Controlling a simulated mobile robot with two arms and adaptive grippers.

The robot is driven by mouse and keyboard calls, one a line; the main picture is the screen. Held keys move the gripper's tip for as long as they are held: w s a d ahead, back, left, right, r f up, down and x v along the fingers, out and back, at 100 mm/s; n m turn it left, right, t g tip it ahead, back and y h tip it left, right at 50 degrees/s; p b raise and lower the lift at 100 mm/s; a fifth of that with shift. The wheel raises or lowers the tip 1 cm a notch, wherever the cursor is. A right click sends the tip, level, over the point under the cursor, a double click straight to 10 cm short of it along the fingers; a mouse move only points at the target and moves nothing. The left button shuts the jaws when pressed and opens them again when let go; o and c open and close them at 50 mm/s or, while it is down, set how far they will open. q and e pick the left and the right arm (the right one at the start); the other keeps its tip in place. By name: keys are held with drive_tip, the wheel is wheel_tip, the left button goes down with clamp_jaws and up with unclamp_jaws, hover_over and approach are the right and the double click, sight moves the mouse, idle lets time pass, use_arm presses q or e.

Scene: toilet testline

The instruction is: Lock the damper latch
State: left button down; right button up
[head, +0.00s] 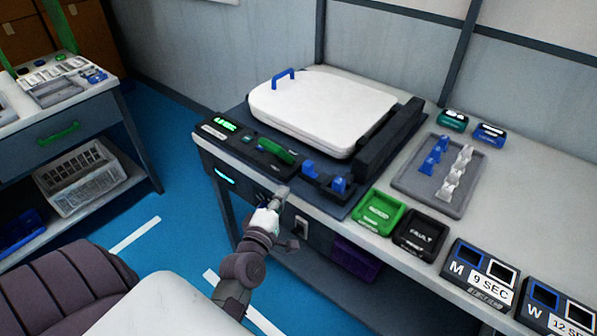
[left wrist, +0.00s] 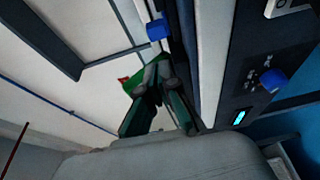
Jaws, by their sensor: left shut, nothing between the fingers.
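A white lid (head: 325,108) with a blue handle (head: 284,76) lies flat on the dark test fixture on the bench. On the fixture's front panel is a green lever (head: 276,150), with a blue latch-like part (head: 326,180) to its right; I cannot tell which is the damper latch. My left gripper (head: 278,196) is shut and empty at the fixture's front edge, below these parts. In the left wrist view the fingers (left wrist: 158,88) lie close to a green piece with a red tip (left wrist: 136,80); contact is unclear. A blue knob (left wrist: 273,79) is on the panel to the right.
A green bin (head: 379,212) and a black bin marked FAULT (head: 422,236) stand right of the fixture. Behind them is a grey tray (head: 413,190) with blue and white parts. Timer boxes (head: 480,277) stand at the front right. A second table (head: 60,110) stands left across blue floor.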

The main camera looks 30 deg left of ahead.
sight(305, 168)
use_arm(q)
drive_tip(key=shift+a+r, duration=0.1)
drive_tip(key=shift+r, duration=0.05)
use_arm(e)
drive_tip(key=shift+a, duration=0.4)
use_arm(q)
drive_tip(key=p+x, duration=0.1)
drive_tip(key=x, duration=0.9)
use_arm(e)
drive_tip(key=shift+d+r, duration=0.4)
drive_tip(key=shift+d, duration=0.05)
drive_tip(key=shift+r, duration=0.1)
use_arm(q)
drive_tip(key=shift+s+d+p, duration=0.1)
drive_tip(key=shift+d+p, duration=0.45)
drive_tip(key=shift+d, duration=0.8)
use_arm(e)
drive_tip(key=shift+a+r, duration=0.2)
drive_tip(key=shift+r, duration=0.3)
